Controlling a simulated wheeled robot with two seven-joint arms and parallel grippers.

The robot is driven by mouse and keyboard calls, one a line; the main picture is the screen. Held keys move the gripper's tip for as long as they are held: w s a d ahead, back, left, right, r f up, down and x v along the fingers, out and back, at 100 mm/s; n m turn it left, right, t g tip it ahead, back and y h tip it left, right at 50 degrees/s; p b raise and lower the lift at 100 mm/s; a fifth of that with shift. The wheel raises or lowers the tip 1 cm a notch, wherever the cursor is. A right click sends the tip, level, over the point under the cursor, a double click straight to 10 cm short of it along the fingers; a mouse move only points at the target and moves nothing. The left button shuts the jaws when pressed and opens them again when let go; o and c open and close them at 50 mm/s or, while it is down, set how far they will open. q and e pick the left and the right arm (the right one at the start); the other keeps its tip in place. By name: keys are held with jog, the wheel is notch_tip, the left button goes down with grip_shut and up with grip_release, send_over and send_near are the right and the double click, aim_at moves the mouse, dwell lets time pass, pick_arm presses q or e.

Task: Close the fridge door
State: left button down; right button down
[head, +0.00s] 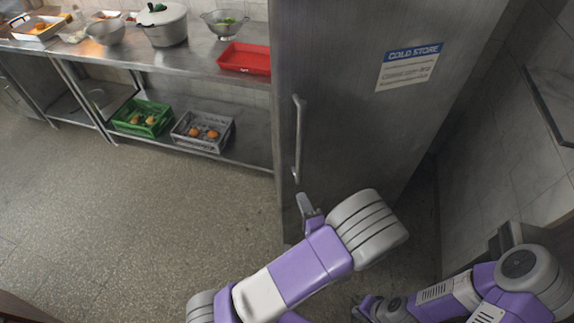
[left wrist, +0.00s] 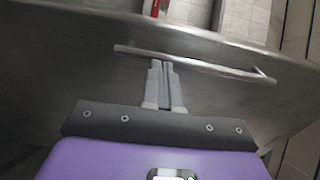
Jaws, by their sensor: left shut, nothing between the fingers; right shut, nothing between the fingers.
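The fridge door (head: 345,120) is a tall grey steel panel with a blue-and-white "COLD STORE" label. Its vertical bar handle (head: 299,138) is near the left edge. No gap shows at the door's edges, but I cannot tell whether it is fully shut. My left gripper (head: 304,204) is shut and empty, near the door's lower left, just below the handle in the picture. In the left wrist view the shut fingers (left wrist: 166,84) point at the handle (left wrist: 195,64); contact is unclear. My right gripper (head: 359,307) is shut and empty, low in the head view, away from the handle.
A steel counter (head: 205,57) left of the fridge holds a red tray (head: 245,58), a pot (head: 163,24) and bowls. Green (head: 143,118) and grey (head: 203,131) crates sit on its lower shelf. The floor (head: 130,220) at left is clear. A tiled wall stands at right.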

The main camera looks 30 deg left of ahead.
pick_arm(q)
send_near(284, 158)
jog(key=b+x, duration=0.1)
jog(key=x, duration=0.5)
jog(key=shift+w+a, duration=0.3)
jog(key=shift+a, duration=0.1)
